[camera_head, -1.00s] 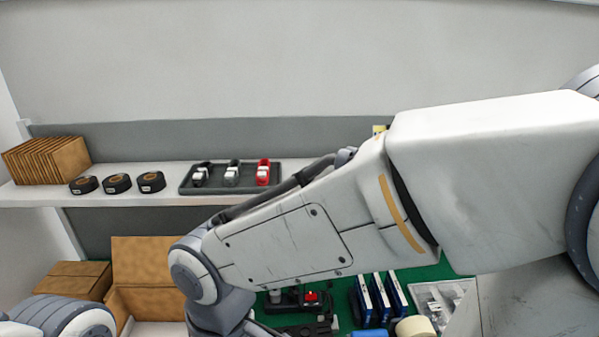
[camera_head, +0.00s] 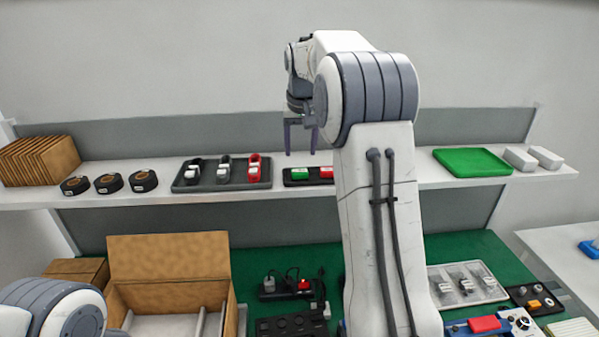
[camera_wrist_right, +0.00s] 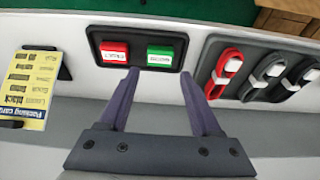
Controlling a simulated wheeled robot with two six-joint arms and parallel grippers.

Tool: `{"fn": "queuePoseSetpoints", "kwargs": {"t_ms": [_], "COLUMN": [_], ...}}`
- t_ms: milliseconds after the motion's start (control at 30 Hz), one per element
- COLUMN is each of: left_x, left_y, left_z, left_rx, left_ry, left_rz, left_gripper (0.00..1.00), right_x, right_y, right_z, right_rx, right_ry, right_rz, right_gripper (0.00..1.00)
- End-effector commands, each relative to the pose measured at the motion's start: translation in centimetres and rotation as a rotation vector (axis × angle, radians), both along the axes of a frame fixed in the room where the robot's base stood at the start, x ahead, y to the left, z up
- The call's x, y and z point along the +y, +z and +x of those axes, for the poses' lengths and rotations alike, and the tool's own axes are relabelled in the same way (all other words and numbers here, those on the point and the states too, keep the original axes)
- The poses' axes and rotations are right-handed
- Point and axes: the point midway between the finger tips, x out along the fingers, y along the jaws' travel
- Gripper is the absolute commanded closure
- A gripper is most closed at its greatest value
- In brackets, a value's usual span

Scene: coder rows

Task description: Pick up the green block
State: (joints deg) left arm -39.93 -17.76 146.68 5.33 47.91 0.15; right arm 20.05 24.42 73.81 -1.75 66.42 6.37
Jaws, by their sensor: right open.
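The green block (camera_head: 299,174) with a white label lies in a small black tray (camera_head: 289,183) on the shelf. It also shows in the right wrist view (camera_wrist_right: 160,51), beside a red block (camera_wrist_right: 114,47). In the head view the red block (camera_head: 327,173) is right of it, partly behind my right arm. My right gripper (camera_head: 301,150) is open and empty, its fingers pointing down above the tray. In the wrist view its fingertips (camera_wrist_right: 161,76) stand apart, with the green block seen between and beyond them. My left gripper is out of view; only part of the left arm shows.
On the shelf (camera_head: 400,183), a dark tray (camera_head: 222,185) with two white-and-black items and a red one stands left of the small tray. An empty green tray (camera_head: 471,162) is at the right. A yellow card (camera_wrist_right: 27,88) stands beside the small tray. Below are cardboard boxes (camera_head: 172,262).

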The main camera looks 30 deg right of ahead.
Motion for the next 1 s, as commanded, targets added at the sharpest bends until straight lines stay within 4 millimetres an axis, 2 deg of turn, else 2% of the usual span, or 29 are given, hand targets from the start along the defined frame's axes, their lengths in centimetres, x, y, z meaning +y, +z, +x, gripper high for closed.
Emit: {"fn": "queuePoseSetpoints", "kwargs": {"t_ms": [100, 267, 367, 467, 600, 867, 900, 967, 1000], "left_x": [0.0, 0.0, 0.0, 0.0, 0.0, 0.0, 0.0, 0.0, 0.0], "left_y": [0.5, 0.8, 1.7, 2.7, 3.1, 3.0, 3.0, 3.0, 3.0], "left_z": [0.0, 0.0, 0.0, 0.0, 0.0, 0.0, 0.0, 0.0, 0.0], "left_rx": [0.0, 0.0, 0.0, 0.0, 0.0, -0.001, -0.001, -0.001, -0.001], "left_ry": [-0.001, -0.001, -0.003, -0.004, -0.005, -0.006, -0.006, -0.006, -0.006], "left_rz": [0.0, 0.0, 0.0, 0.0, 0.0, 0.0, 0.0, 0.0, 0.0], "left_gripper": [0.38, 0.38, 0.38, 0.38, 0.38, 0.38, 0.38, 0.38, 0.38], "right_x": [-0.1, -0.2, -0.4, -0.8, -1.0, -1.0, -1.0, -1.0, -1.0], "right_y": [-1.6, -2.6, -3.6, -5.0, -6.8, -7.4, -7.4, -7.4, -7.4], "right_z": [0.4, 0.7, 1.0, 1.5, 1.9, 2.0, 2.0, 2.0, 2.0], "right_rx": [0.003, 0.001, 0.003, 0.004, 0.001, -0.002, -0.002, -0.002, -0.002], "right_ry": [0.001, 0.002, 0.002, 0.002, 0.002, 0.002, 0.002, 0.002, 0.002], "right_rz": [0.001, 0.001, 0.002, 0.003, 0.001, 0.0, 0.0, 0.0, 0.0], "right_gripper": [0.35, 0.35, 0.35, 0.35, 0.35, 0.35, 0.39, 0.62, 0.77]}}
